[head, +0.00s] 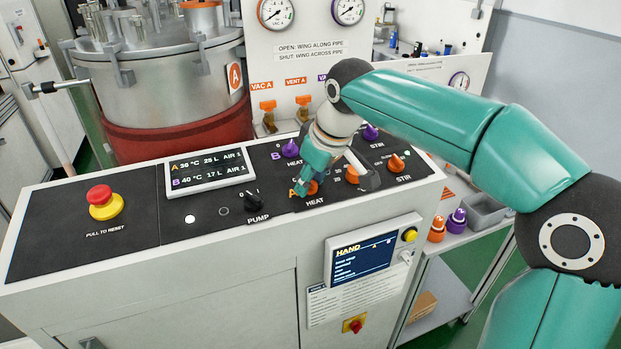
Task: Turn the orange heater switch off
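The orange heater switch (313,187) is on the black top panel, in the row marked A, just above the word HEAT. My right gripper (304,188) reaches down over it from above, with its teal fingers at the knob. The fingers cover part of the knob, so its pointer and setting are hidden. I cannot tell whether the fingers are closed on it or only beside it. My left gripper is not in view.
Close by are an orange dial (352,174), the orange STIR knob (396,163), a purple HEAT knob (290,149), a purple STIR knob (370,132) and the black PUMP switch (251,200). A red stop button (101,196) is at left. A display (208,168) stands behind.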

